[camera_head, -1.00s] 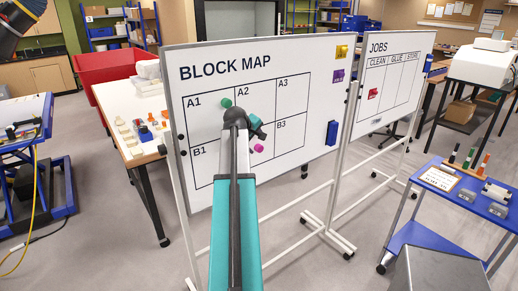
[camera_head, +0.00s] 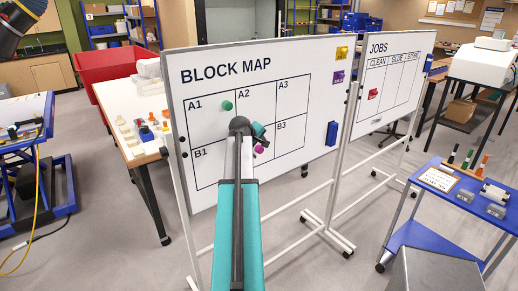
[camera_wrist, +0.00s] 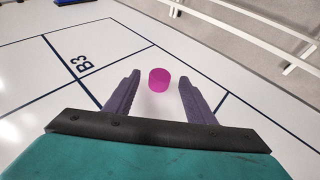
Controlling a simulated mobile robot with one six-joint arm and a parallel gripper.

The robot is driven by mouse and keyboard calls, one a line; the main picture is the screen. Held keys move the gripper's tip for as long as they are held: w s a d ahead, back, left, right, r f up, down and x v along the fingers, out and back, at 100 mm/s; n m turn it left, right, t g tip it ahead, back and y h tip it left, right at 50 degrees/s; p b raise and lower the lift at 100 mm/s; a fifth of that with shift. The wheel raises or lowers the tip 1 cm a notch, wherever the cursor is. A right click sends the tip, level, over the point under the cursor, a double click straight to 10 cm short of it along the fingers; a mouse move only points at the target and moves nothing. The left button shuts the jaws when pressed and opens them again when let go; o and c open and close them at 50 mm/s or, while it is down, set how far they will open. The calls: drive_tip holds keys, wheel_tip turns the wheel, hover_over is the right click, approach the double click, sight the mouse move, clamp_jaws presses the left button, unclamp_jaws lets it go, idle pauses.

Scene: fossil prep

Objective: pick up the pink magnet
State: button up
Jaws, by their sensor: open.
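The pink magnet (camera_head: 259,149) is on the BLOCK MAP whiteboard (camera_head: 325,75), in the lower row of its grid, left of the B3 label. In the wrist view the magnet (camera_wrist: 159,79) is a short magenta cylinder standing out from the board. My gripper (camera_wrist: 161,83) is open, its two dark fingers spread with the magnet between and slightly beyond their tips. I cannot tell how far the fingertips are from the board. In the head view my gripper (camera_head: 262,140) is partly hidden behind my arm.
A green magnet (camera_head: 227,106) is in A1, left of my arm. Yellow (camera_head: 342,52) and purple (camera_head: 338,76) pieces and a blue block (camera_head: 332,133) are on the board's right side. A JOBS board (camera_head: 390,90) stands to the right. A worktable (camera_head: 150,100) is at the left.

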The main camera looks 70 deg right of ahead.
drive_tip(key=shift+d+f, duration=0.4)
drive_tip(key=shift+c, duration=0.3)
drive_tip(key=c, duration=1.1)
